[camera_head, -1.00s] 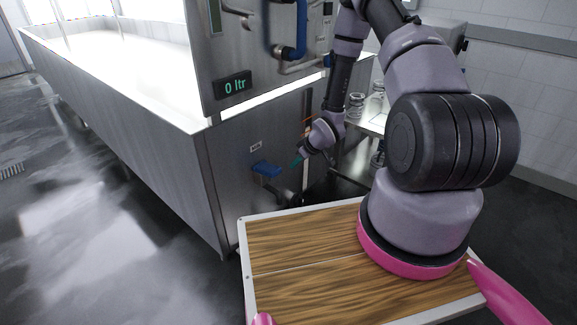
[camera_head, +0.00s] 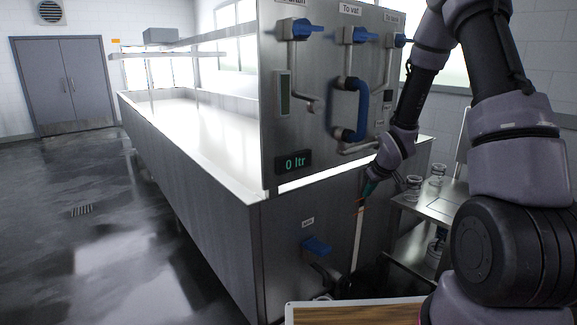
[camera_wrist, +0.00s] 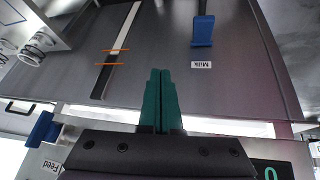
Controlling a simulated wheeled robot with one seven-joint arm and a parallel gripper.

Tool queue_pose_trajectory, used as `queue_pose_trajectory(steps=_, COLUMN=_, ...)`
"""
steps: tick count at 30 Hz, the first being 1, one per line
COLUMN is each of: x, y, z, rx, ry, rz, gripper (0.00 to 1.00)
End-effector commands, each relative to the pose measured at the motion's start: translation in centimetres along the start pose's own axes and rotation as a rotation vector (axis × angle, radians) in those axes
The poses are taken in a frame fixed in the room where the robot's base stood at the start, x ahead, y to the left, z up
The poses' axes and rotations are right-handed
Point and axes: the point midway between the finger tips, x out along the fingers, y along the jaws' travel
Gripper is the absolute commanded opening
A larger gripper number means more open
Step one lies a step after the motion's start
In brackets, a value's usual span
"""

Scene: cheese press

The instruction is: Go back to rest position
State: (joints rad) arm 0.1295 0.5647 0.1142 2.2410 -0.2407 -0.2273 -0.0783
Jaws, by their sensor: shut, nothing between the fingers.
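My gripper (camera_head: 369,187) is at the front of the steel vat's control end, near the upright gauge strip (camera_head: 358,235). In the wrist view its two green fingers (camera_wrist: 160,98) are together with nothing between them. The blue milk valve handle (camera_head: 317,246) is below and left of the gripper in the head view. It also shows at the top of the wrist view (camera_wrist: 203,30), apart from the fingers.
The long steel vat (camera_head: 190,165) fills the left and middle. Its panel (camera_head: 330,110) carries several blue handles and a "0 ltr" display (camera_head: 293,162). A side table (camera_head: 445,208) with glass jars (camera_head: 413,187) stands right of the gripper. Floor at left (camera_head: 60,220) is clear.

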Motion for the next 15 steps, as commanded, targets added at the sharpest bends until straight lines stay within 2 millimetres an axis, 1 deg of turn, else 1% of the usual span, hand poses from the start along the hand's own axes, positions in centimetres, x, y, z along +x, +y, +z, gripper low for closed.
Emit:
queue_pose_trajectory(steps=1, x=-2.9, y=0.6, z=-1.2, rx=0.028, ry=0.006, rz=0.028, gripper=0.00)
queue_pose_trajectory(steps=2, x=-4.3, y=0.9, z=-1.6, rx=0.048, ry=0.005, rz=0.041, gripper=0.00)
queue_pose_trajectory(steps=3, x=-6.3, y=1.1, z=-2.1, rx=0.075, ry=0.002, rz=0.056, gripper=0.00)
queue_pose_trajectory(steps=5, x=-9.3, y=1.4, z=-2.7, rx=0.120, ry=0.001, rz=0.077, gripper=0.00)
queue_pose_trajectory(steps=6, x=-11.3, y=1.4, z=-3.0, rx=0.149, ry=0.002, rz=0.088, gripper=0.00)
queue_pose_trajectory(steps=8, x=-14.2, y=1.4, z=-3.2, rx=0.196, ry=0.004, rz=0.103, gripper=0.00)
queue_pose_trajectory(steps=9, x=-16.2, y=1.3, z=-3.3, rx=0.228, ry=0.006, rz=0.110, gripper=0.00)
queue_pose_trajectory(steps=11, x=-19.1, y=1.0, z=-3.3, rx=0.275, ry=0.011, rz=0.118, gripper=0.00)
queue_pose_trajectory(steps=12, x=-21.0, y=0.7, z=-3.2, rx=0.308, ry=0.014, rz=0.121, gripper=0.00)
queue_pose_trajectory(steps=14, x=-23.7, y=0.2, z=-2.9, rx=0.357, ry=0.020, rz=0.121, gripper=0.00)
queue_pose_trajectory(steps=15, x=-25.6, y=-0.2, z=-2.6, rx=0.390, ry=0.026, rz=0.119, gripper=0.00)
